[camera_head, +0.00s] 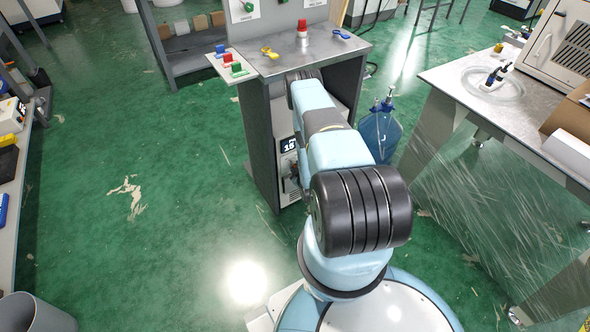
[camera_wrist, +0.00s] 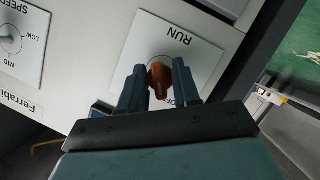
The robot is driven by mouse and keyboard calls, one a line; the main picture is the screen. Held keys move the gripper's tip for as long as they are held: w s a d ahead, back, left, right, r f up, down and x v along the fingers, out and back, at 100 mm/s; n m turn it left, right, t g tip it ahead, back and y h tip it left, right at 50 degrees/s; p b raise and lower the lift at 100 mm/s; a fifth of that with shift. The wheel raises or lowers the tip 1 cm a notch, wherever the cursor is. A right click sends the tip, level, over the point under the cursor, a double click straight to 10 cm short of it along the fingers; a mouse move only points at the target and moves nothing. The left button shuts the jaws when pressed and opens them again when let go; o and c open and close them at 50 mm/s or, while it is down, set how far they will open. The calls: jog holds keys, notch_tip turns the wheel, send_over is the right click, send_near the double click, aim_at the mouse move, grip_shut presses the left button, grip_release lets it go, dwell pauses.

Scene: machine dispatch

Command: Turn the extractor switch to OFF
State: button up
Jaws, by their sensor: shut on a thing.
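The extractor switch is an orange-brown knob (camera_wrist: 160,78) on a white plate (camera_wrist: 150,38) in the wrist view. The plate carries the word RUN above the knob, and part of a second label shows below it, mostly hidden by a finger. My gripper (camera_wrist: 157,82) has its two fingers on either side of the knob and is shut on it. Which label the knob points to cannot be told clearly. In the head view, the white machine panel with a dark display (camera_head: 288,145) stands under the grey bench, and my arm reaches to it, hiding most of the front.
A speed dial plate (camera_wrist: 20,42) sits left of the switch plate. In the head view, the grey bench (camera_head: 330,55) overhangs the machine, with a blue bottle (camera_head: 380,133) to its right. A table (camera_head: 455,85) stands further right. Green floor at left is clear.

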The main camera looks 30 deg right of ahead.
jog(key=shift+a, duration=0.15)
dwell(0.3)
jog(key=o, duration=0.7)
jog(key=shift+s, duration=0.1)
jog(key=v, duration=1.3)
jog(key=shift+s, duration=0.25)
jog(key=shift+a+r, duration=0.1)
